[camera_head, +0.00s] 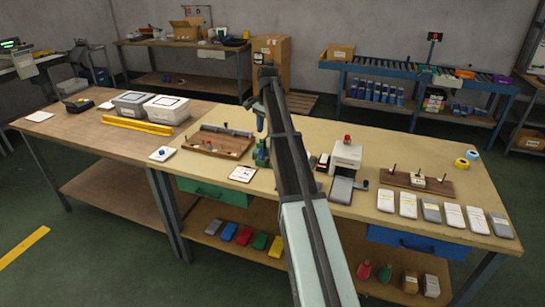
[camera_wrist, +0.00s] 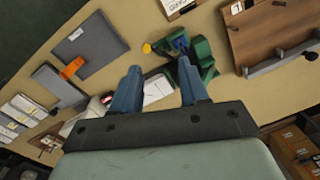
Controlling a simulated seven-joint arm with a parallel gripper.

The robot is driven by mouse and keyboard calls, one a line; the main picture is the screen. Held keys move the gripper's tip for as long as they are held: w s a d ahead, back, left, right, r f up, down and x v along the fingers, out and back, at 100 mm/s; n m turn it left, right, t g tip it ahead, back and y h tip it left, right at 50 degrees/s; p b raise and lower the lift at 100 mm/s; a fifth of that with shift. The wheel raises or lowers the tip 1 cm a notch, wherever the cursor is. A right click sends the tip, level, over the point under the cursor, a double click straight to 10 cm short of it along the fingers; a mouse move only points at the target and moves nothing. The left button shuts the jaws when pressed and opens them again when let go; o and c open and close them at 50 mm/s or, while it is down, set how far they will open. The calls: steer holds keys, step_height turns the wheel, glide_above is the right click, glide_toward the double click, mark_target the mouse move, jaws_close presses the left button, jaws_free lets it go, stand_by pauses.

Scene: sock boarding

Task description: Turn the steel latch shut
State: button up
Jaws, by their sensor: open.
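I cannot pick out the steel latch for certain. A brown wooden board (camera_head: 213,143) with a grey bar (camera_head: 228,130) along its far edge and small fittings lies left of my arm. The board (camera_wrist: 262,30) and bar (camera_wrist: 275,65) also show at the upper right of the wrist view. A small dark fitting (camera_wrist: 279,3) is on the board there. My gripper (camera_wrist: 159,66) is open and empty, its blue fingers spread above the table. In the head view one blue finger (camera_head: 260,119) shows beside my arm. The gripper is apart from the board.
A green fixture (camera_wrist: 205,57) is close to the right fingertip. Dark grey plates (camera_wrist: 90,45) with an orange piece (camera_wrist: 72,68) lie to the left. A white machine (camera_head: 346,154) and a row of packets (camera_head: 431,211) stand right of my arm, which hides part of the table.

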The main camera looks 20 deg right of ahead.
steer(key=f, duration=0.4)
steer(key=s+d+f, duration=0.1)
steer(key=f, duration=0.3)
steer(key=d+f, duration=0.1)
steer(key=f, duration=0.3)
steer(key=shift+s+d+f, duration=0.15)
steer(key=shift+s+f, duration=0.1)
steer(key=shift+s, duration=0.1)
steer(key=shift+c, duration=0.3)
jaws_close()
